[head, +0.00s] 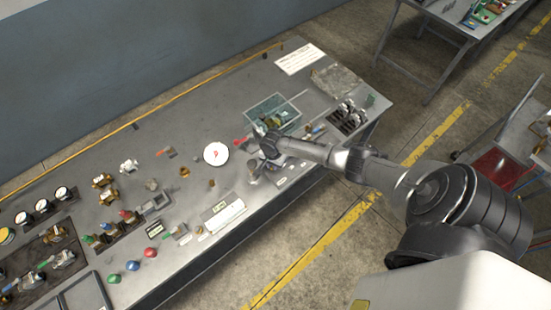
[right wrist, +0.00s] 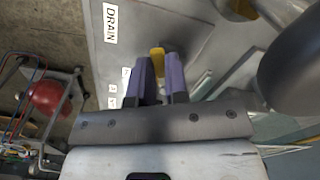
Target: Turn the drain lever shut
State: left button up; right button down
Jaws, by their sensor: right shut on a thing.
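My right gripper (right wrist: 160,75) is shut on the yellow drain lever (right wrist: 157,58) in the right wrist view. The lever's yellow end shows between the two purple fingers. A white label reading DRAIN (right wrist: 110,23) lies on the grey panel, left of the lever. In the head view my right gripper (head: 266,150) is over the front part of the long grey bench, and it hides the lever there. How far the lever is turned cannot be told. My left gripper is not in view.
The bench (head: 185,205) carries a white round gauge (head: 216,154) left of the gripper, a clear greenish bin (head: 274,113) behind it, and several valves and fittings. A white card (head: 300,59) lies at the far end. Open floor lies beyond the front edge.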

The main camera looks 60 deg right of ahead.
jog(key=m+p, duration=0.1)
jog(key=w+m+p, duration=0.1)
jog(key=shift+r+m, duration=0.2)
jog(key=shift+m, duration=0.1)
jog(key=shift+w+d+f+m+p, duration=0.1)
jog(key=shift+w+m+p, duration=0.1)
jog(key=shift+m+p, duration=0.35)
jog(key=shift+w+f+m+p, duration=0.1)
jog(key=shift+w+m+p, duration=0.1)
jog(key=shift+m, duration=0.55)
jog(key=c, duration=1.1)
grip_release()
